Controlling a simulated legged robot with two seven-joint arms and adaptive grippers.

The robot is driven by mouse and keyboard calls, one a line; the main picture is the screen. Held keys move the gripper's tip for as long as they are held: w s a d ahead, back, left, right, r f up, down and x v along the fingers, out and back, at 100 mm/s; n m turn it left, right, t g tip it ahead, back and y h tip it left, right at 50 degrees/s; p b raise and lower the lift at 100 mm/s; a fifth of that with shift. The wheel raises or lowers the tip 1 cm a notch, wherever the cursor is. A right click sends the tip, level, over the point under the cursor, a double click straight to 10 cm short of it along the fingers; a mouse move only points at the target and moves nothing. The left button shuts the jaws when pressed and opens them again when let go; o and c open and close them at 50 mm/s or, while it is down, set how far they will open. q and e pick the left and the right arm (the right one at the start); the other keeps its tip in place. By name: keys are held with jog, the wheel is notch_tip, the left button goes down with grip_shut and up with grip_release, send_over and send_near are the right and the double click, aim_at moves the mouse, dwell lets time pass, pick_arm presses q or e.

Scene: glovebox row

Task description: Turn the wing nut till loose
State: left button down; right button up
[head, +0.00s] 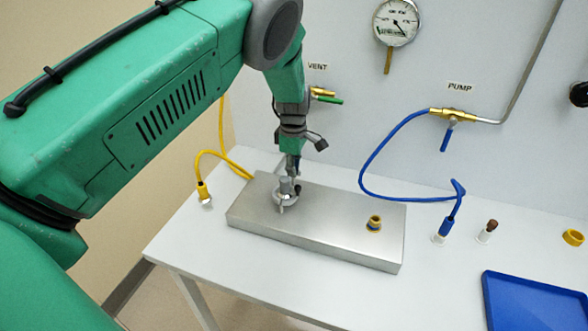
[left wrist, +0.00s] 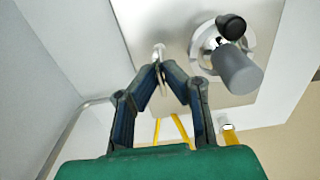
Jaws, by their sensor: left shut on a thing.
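My left gripper (head: 291,172) reaches down from above to the far left part of the metal plate (head: 330,238). In the left wrist view, the fingertips of my left gripper (left wrist: 160,72) come together on a small silvery part, which I take to be the wing nut (left wrist: 158,51). Its wings are mostly covered by the fingers, and I cannot make out its turn angle. Beside it on the plate stands a round metal fitting (head: 285,198) with a grey cylinder (left wrist: 239,70) and a black knob (left wrist: 231,27). My right gripper is out of view.
A yellow hose (head: 210,154) and a blue hose (head: 375,160) end on the white table (head: 180,245). A blue tray (head: 535,310) lies at right. A gauge (head: 397,22) hangs on the wall.

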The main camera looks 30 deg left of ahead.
pick_arm(q)
jog(key=shift+w+r, duration=0.3)
jog(key=shift+w, duration=0.05)
jog(key=c, duration=1.7)
grip_release()
jog(key=shift+s+f, duration=0.1)
jog(key=shift+f, duration=0.1)
notch_tip(320, 180, up, 12)
jog(key=shift+f, duration=0.1)
